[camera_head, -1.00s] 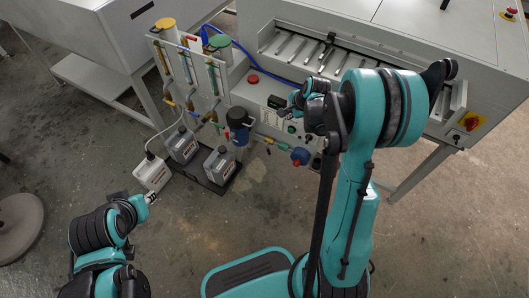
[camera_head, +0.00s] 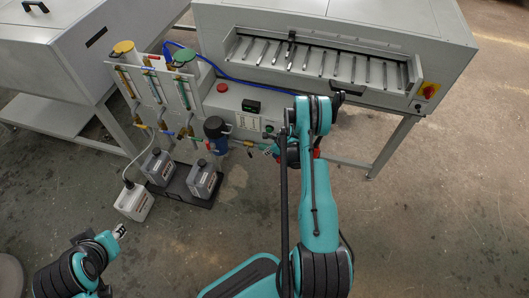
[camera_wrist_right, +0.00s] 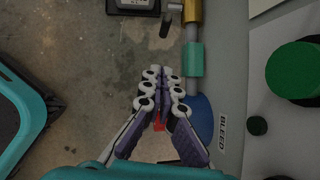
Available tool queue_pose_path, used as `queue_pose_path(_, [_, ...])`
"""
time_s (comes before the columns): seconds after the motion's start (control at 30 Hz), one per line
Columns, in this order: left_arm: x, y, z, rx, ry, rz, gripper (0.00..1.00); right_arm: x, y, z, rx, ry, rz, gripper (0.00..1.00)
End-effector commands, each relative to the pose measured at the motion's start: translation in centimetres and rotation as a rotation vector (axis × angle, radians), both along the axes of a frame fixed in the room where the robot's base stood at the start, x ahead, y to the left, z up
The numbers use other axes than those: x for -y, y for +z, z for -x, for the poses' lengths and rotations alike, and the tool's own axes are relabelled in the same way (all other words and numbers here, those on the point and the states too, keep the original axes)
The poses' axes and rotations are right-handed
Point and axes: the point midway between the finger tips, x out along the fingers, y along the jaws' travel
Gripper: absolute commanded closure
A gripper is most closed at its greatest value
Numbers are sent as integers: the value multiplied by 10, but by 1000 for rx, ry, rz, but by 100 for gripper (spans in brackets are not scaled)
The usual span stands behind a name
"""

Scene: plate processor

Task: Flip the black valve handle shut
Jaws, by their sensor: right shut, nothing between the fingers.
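In the right wrist view, the black valve handle (camera_wrist_right: 165,25) hangs to the left of a brass valve body (camera_wrist_right: 192,10) near the top edge. A green fitting (camera_wrist_right: 195,58) sits below the valve on the same pipe. My right gripper (camera_wrist_right: 163,75) is shut and empty, below the handle in the picture and apart from it. In the head view, my right gripper (camera_head: 271,152) is beside the pipe's right end; the handle is too small to make out surely there. My left gripper (camera_head: 119,231) is low at the left, away from the valve; its jaws are unclear.
A blue round part (camera_wrist_right: 201,113) by the BLEED label is close to the right gripper's fingers. A blue filter housing (camera_head: 215,130) stands left of the valve pipe. Grey canisters (camera_head: 203,180) stand in a black tray.

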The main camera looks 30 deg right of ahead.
Motion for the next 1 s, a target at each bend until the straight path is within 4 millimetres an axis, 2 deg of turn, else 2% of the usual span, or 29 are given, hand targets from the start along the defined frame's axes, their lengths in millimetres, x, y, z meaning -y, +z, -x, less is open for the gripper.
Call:
queue_pose_path(0.03, [0,-8,0,0,0,0,69,-3,-14,-6,0,2,0,100])
queue_pose_path(0.1, [0,-14,0,0,0,0,69,-6,-28,-13,-1,4,2,100])
queue_pose_path(0.33, [0,-32,0,0,0,0,69,-16,-69,-34,1,4,2,100])
queue_pose_path(0.43, [0,-38,0,0,0,0,69,-24,-70,-49,1,6,2,100])
queue_pose_path(0.6, [0,-44,0,0,0,0,69,-31,-73,-63,0,4,1,100])
queue_pose_path(1.0, [0,-44,0,0,0,0,69,-33,-72,-66,1,3,1,100])
